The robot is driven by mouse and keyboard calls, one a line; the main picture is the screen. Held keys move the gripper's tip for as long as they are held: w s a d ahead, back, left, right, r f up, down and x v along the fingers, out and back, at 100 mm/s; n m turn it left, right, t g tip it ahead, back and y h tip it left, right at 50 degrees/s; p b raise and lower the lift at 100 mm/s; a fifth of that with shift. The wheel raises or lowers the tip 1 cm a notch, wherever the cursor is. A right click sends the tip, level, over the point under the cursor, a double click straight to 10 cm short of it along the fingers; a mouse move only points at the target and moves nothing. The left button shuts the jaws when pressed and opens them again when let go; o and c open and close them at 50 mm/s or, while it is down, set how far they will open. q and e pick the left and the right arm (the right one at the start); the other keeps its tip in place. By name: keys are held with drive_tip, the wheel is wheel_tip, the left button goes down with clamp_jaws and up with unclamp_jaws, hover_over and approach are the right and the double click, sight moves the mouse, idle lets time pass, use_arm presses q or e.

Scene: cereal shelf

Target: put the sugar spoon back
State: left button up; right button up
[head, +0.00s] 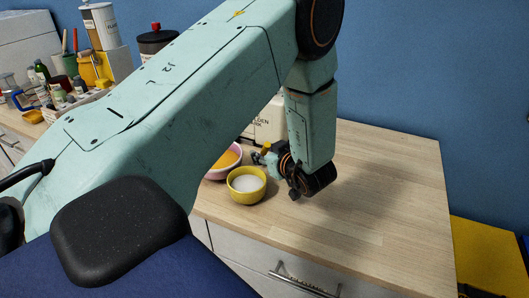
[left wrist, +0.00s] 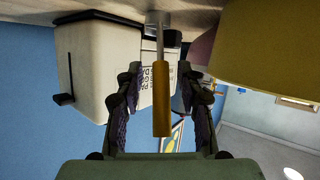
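The sugar spoon, as far as I can tell, is the yellow handle on a grey metal shaft (left wrist: 162,100) in the left wrist view. Its grey end meets a grey round piece at the wooden surface; I cannot tell whether that is a holder. A yellow tip shows by the gripper in the head view (head: 266,147). My left gripper (left wrist: 162,82) is open, with the handle between its fingers and gaps on both sides. In the head view the gripper (head: 264,159) is low over the counter, behind a yellow bowl of white sugar (head: 246,197). My right gripper is not in view.
A pink bowl with orange contents (head: 213,175) stands left of the yellow bowl. The wooden counter (head: 390,190) is clear to the right.

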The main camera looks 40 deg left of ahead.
use_arm(q)
drive_tip(key=shift+a+r, duration=0.1)
drive_tip(key=shift+r, duration=0.1)
drive_tip(key=p+v, duration=0.8)
drive_tip(key=v, duration=0.4)
drive_tip(key=shift+a+f, duration=0.1)
drive_tip(key=shift+a, duration=0.1)
drive_tip(key=shift+d, duration=0.2)
drive_tip(key=shift+s, duration=0.1)
